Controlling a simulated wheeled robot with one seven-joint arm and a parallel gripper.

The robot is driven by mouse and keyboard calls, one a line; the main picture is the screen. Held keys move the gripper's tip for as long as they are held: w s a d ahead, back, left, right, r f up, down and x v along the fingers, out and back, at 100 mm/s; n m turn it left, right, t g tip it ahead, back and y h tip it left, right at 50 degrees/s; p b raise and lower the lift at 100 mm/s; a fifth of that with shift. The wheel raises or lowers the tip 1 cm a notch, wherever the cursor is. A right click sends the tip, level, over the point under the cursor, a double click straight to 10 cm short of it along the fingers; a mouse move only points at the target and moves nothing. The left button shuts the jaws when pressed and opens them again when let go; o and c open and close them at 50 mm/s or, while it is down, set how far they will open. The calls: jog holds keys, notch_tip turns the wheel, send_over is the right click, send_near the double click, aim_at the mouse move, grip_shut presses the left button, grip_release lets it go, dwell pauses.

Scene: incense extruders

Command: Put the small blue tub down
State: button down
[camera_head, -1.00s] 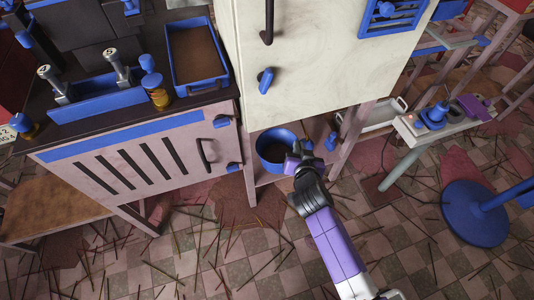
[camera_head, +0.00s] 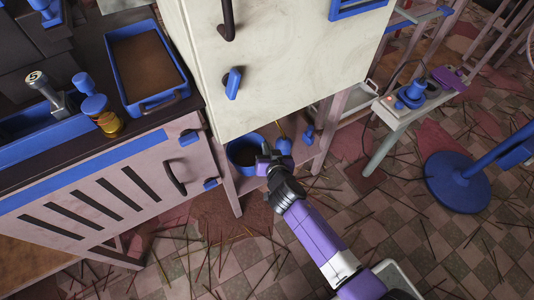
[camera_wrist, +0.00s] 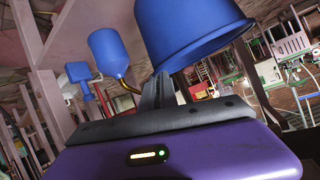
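The small blue tub (camera_head: 243,143) is under the pale cabinet, beside its support post, with its dark inside facing up in the head view. My gripper (camera_head: 262,162) is at the tub's near right rim. In the wrist view, the tub (camera_wrist: 195,30) fills the upper middle, and my gripper's fingers (camera_wrist: 160,90) are close together at its rim. They look shut on the tub's wall, though the fingertips are partly hidden. Whether the tub's base touches a surface below cannot be seen.
A blue bulb on a yellow stem (camera_wrist: 108,52) is close left of the fingers in the wrist view. The pale cabinet (camera_head: 270,55) overhangs the tub. A dark-topped counter unit (camera_head: 110,190) is at left. A blue round stand base (camera_head: 455,182) is at right. Thin sticks litter the tiled floor.

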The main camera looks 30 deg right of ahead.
jog(key=shift+f+b, duration=0.35)
jog(key=shift+f, duration=0.75)
jog(key=shift+f, duration=0.15)
jog(key=c, duration=1.6)
grip_release()
jog(key=shift+c, duration=0.2)
jog(key=p+v, duration=0.3)
jog(key=v, duration=0.9)
jog(key=shift+s, duration=0.1)
